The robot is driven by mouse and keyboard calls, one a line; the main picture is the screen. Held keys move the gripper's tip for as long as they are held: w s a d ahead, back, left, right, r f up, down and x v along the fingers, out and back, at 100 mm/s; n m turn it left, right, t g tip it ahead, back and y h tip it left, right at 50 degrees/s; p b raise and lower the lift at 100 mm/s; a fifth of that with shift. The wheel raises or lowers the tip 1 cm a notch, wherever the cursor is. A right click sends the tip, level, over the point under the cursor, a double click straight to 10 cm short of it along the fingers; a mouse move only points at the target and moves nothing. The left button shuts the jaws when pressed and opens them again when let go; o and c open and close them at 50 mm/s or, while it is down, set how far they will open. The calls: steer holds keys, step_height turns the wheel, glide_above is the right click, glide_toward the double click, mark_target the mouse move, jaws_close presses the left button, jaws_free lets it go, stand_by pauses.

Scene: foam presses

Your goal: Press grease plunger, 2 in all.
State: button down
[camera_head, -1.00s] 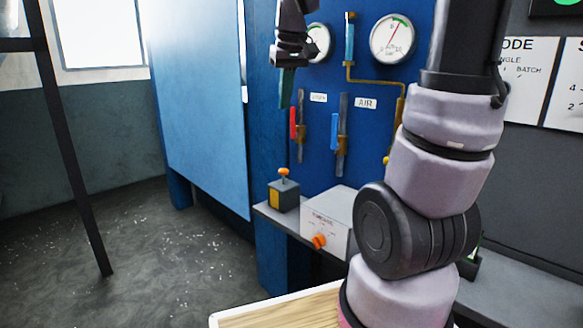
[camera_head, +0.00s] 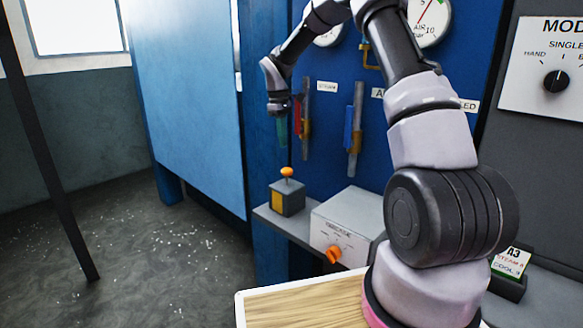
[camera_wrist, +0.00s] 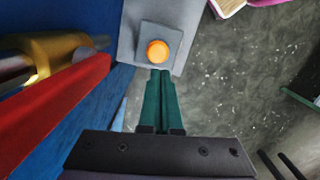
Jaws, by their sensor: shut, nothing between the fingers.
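The grease plunger is an orange mushroom knob (camera_head: 287,172) on a thin stem. It stands on a small grey and yellow box (camera_head: 289,198) at the left end of a grey shelf. In the wrist view the orange knob (camera_wrist: 157,51) lies just beyond my fingertips, seen from above. My gripper (camera_head: 282,140) has green fingers, shut and empty, pointing down. It is above the knob and apart from it in the head view. In the wrist view the closed fingers (camera_wrist: 160,75) end just short of the knob in the picture.
A red-handled valve (camera_head: 297,112) is close beside my gripper; its red handle (camera_wrist: 50,115) fills the left of the wrist view. A blue-handled valve (camera_head: 351,128) is further right. A grey box with an orange dial (camera_head: 334,254) stands right of the plunger.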

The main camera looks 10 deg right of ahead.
mark_target(285, 171)
steer(key=shift+w+d+f, duration=0.1)
steer(key=shift+w+f, duration=0.2)
steer(key=shift+f, duration=0.05)
steer(key=shift+f, duration=0.1)
steer(key=shift+s+d+f, duration=0.15)
steer(key=shift+f, duration=1.55)
steer(key=shift+s+d+f, duration=0.1)
steer(key=shift+f, duration=1.55)
steer(key=shift+f, duration=2.25)
steer(key=shift+w+a+r, duration=0.25)
steer(key=shift+w+a, duration=0.3)
steer(key=shift+w+a+r, duration=0.25)
steer(key=shift+w+a, duration=0.25)
steer(key=shift+w, duration=0.05)
steer(key=shift+r, duration=0.1)
